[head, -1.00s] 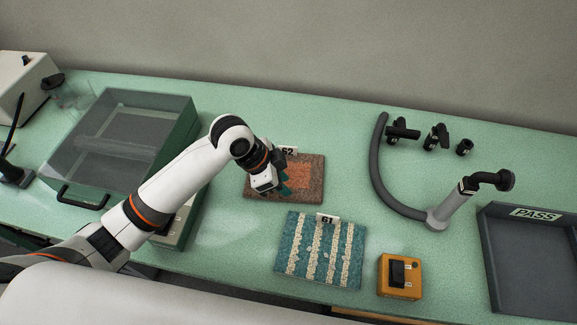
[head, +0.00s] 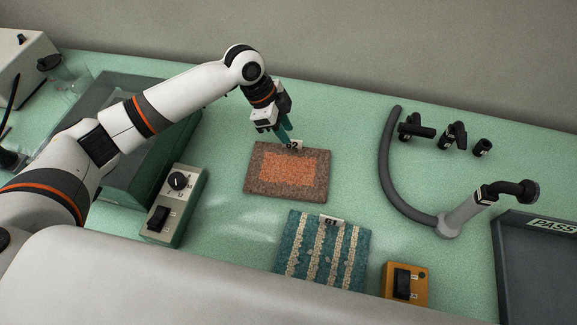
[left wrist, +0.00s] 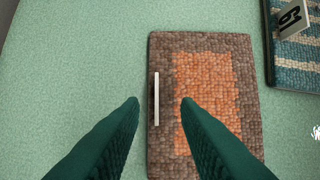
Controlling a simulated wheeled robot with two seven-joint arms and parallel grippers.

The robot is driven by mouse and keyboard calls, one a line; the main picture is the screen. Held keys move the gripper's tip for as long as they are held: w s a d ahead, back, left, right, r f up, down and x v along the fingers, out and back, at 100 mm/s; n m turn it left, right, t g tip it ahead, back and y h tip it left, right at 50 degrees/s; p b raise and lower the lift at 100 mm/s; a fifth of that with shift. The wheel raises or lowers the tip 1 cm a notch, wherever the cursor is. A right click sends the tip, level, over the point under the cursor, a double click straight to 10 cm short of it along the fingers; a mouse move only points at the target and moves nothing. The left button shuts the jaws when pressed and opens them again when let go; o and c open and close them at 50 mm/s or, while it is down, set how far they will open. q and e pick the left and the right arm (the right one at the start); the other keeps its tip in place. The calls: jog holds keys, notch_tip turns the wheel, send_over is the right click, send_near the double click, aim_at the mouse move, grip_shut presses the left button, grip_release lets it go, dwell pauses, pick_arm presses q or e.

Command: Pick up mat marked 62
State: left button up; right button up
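The mat marked 62 (head: 263,190) lies flat on the green table, brown with an orange middle. Its white tag (head: 293,145) stands up at the far edge. In the left wrist view the mat (left wrist: 245,125) lies below my fingers, and the tag (left wrist: 156,98) shows edge-on as a thin white strip in line with the gap between them. My left gripper (head: 284,136) points down at the mat's far edge near the tag. In the left wrist view its green fingers (left wrist: 160,102) are apart with nothing held. My right gripper is not in view.
A teal and cream striped mat marked 61 (head: 322,255) lies nearer. An orange switch box (head: 392,288), a grey hose (head: 388,170) and a tray marked PASS (head: 530,260) are to the right. A grey control box (head: 190,190) and a clear-lidded case (head: 120,90) are left.

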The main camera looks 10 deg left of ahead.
aim_at(292, 140)
pick_arm(q)
jog(key=shift+d+f, duration=0.2)
jog(key=shift+f, duration=0.1)
jog(key=p+x, duration=0.1)
jog(key=x, duration=0.2)
jog(key=shift+w+f+p, duration=0.15)
jog(key=shift+f+p, duration=0.1)
jog(key=shift+p, duration=0.1)
jog(key=shift+d+f, duration=0.2)
jog(key=shift+f, duration=0.25)
grip_shut()
